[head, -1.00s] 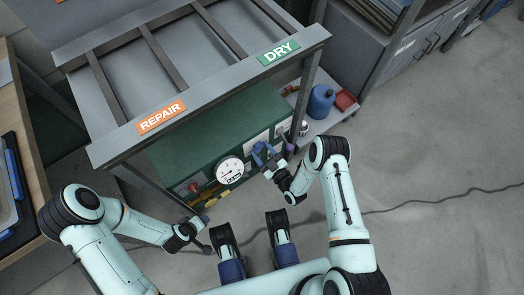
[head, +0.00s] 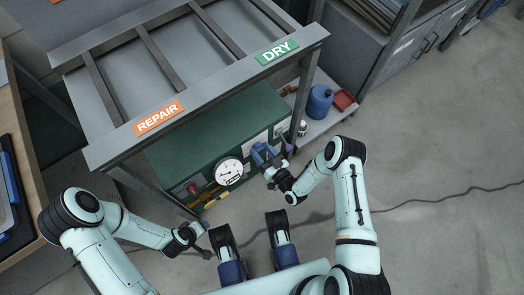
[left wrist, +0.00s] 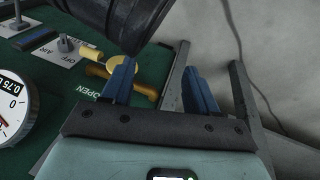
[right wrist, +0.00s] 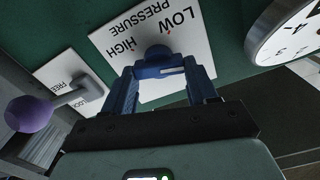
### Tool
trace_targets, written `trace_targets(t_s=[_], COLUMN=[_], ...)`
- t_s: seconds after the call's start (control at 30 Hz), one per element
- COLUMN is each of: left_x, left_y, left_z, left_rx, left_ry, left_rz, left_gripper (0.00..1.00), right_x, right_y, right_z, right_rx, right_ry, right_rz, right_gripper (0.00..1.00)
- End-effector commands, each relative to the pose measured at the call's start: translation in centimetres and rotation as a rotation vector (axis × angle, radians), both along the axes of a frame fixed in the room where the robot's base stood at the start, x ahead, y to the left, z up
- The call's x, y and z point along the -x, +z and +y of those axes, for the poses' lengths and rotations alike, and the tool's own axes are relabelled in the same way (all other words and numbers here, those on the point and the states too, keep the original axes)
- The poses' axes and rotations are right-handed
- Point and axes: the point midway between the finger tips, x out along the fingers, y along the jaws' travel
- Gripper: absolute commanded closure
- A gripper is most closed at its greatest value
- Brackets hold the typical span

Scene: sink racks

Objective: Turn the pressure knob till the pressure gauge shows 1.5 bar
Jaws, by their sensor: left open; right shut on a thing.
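The pressure knob (right wrist: 153,71) is blue with a white line, on a white plate (right wrist: 112,44) marked LOW, HIGH and PRESSURE. My right gripper (right wrist: 160,72) is shut on the knob, one finger on each side; it also shows in the head view (head: 264,156). The pressure gauge (head: 229,170) has a round white dial, left of the right gripper. Part of it shows in the left wrist view (left wrist: 12,112), where its readout seems to be 0.75, cut by the edge. My left gripper (left wrist: 157,82) is open and empty, with its fingers apart.
A lever with a purple ball (right wrist: 32,114) is beside the knob plate. Yellow handles (left wrist: 125,70) and an OPEN label are on the green panel near my left gripper. The rack (head: 210,85) stands above the cabinet.

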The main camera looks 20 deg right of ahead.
Motion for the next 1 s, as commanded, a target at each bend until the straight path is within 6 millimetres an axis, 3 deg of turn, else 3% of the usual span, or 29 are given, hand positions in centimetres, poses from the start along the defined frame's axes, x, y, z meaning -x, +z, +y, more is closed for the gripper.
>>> trace_targets(t_s=[0.37,0.4,0.47,0.8,1.0], left_x=[0.0,0.0,0.0,-0.1,-1.4], left_y=[0.0,0.0,0.0,0.1,1.6], left_z=[0.0,0.0,0.0,0.0,-0.2], left_rx=[0.000,0.000,0.000,-0.001,-0.002], left_ry=[0.000,0.000,0.000,0.000,-0.002], left_rz=[0.001,0.001,0.001,-0.003,-0.048], left_gripper=[0.41,0.41,0.41,0.41,0.41], right_x=[0.2,0.2,0.2,0.3,3.0], right_y=[-0.3,-0.3,-0.2,-0.1,0.0], right_z=[-0.1,0.0,0.0,-0.1,-1.1], right_rx=[-0.001,-0.001,-0.001,-0.001,0.000], right_ry=[0.001,0.001,0.001,0.000,-0.001], right_rz=[0.009,0.010,0.009,0.005,0.008], right_gripper=[0.73,0.33,0.17,0.17,0.17])
